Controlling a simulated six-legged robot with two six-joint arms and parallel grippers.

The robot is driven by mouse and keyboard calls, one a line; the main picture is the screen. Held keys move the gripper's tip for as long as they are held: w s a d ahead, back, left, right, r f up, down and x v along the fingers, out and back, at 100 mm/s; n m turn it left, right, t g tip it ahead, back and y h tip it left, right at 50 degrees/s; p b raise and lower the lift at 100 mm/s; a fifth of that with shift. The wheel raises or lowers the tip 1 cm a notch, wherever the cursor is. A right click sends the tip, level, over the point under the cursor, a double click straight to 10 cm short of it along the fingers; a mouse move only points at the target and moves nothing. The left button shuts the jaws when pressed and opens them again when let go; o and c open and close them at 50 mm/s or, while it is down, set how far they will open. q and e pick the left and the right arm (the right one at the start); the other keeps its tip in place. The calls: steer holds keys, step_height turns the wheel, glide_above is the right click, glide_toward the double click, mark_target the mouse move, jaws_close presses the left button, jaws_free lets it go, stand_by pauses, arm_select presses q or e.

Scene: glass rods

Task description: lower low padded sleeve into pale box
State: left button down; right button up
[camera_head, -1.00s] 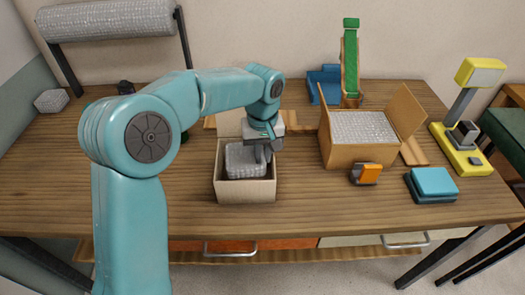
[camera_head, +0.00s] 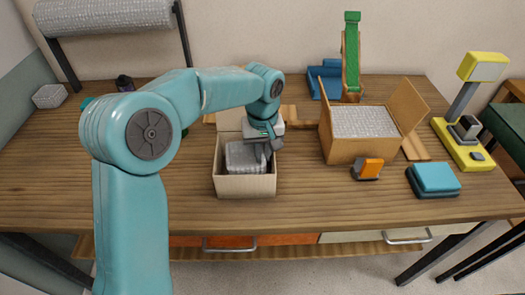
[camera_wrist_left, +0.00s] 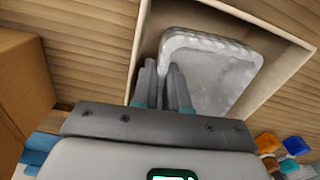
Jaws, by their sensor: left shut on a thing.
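The low padded sleeve (camera_head: 243,157) is a grey, bubble-textured pad inside the pale box (camera_head: 245,187), which is open at the top. In the left wrist view the sleeve (camera_wrist_left: 215,75) lies within the walls of the box (camera_wrist_left: 285,85), with a gap to the wall. My left gripper (camera_head: 268,151) reaches down over the back right of the box and is shut on the sleeve's edge. In the left wrist view its fingers (camera_wrist_left: 163,88) are at the sleeve's near left edge. Whether the sleeve touches the box floor is hidden. My right gripper is out of view.
A larger brown box (camera_head: 352,149) with raised flaps and grey padding stands to the right. Near it are an orange item (camera_head: 367,169), a blue pad stack (camera_head: 434,179) and a yellow device (camera_head: 463,147).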

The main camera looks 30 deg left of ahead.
arm_select(q)
steer(key=shift+f+b, duration=1.7)
steer(key=shift+f, duration=0.7)
stand_by(0.8)
steer(key=c, duration=1.1)
jaws_free()
